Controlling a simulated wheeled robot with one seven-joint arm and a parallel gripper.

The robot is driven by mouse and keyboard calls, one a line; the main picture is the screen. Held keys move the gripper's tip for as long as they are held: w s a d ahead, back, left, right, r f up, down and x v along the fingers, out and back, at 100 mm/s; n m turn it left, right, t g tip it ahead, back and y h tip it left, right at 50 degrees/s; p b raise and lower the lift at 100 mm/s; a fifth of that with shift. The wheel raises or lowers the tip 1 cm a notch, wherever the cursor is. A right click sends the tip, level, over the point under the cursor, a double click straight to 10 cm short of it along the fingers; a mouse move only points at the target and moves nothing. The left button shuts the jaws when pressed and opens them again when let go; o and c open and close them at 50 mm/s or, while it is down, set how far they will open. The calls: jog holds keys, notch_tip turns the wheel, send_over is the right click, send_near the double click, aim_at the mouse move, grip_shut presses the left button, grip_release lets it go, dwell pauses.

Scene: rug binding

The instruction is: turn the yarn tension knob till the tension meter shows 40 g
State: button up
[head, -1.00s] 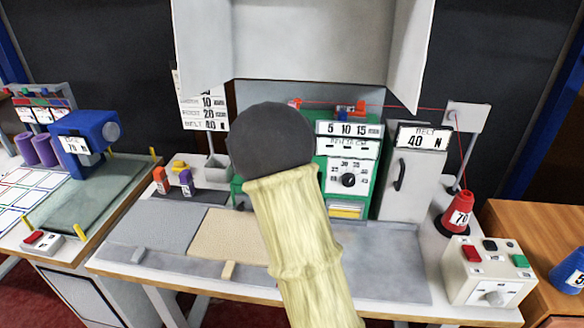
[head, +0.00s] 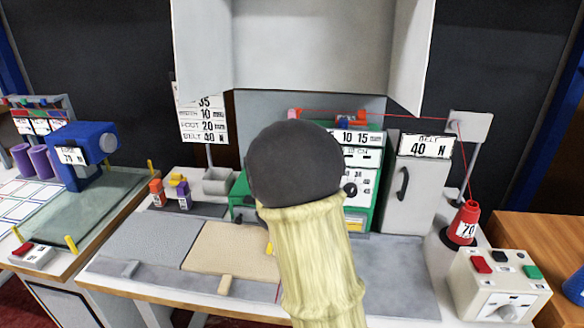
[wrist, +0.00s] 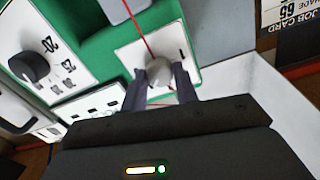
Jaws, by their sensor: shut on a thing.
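In the wrist view my gripper (wrist: 160,88) is shut on a pale round knob (wrist: 160,70), one finger on each side. The knob sits on a white plate on the green machine, and red yarn runs down to it. A black dial (wrist: 28,66) with a numbered scale is on another white panel to the left. In the head view my arm covers the gripper, the pale knob and part of the green machine (head: 367,208). A scale with 10 and 15 (head: 358,138) shows at the top of the machine. I cannot read a tension value.
A red yarn cone (head: 464,222) marked 70 stands right of the grey cabinet (head: 402,195) labelled BELT 40 N. A control box (head: 500,285) with buttons is at front right. A tan board (head: 225,250) lies in front.

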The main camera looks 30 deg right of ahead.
jog(key=o, duration=1)
jog(key=shift+c, duration=0.2)
jog(key=b+v, duration=0.2)
jog(key=v, duration=1.5)
jog(key=shift+s, duration=0.2)
jog(key=shift+a, duration=0.15)
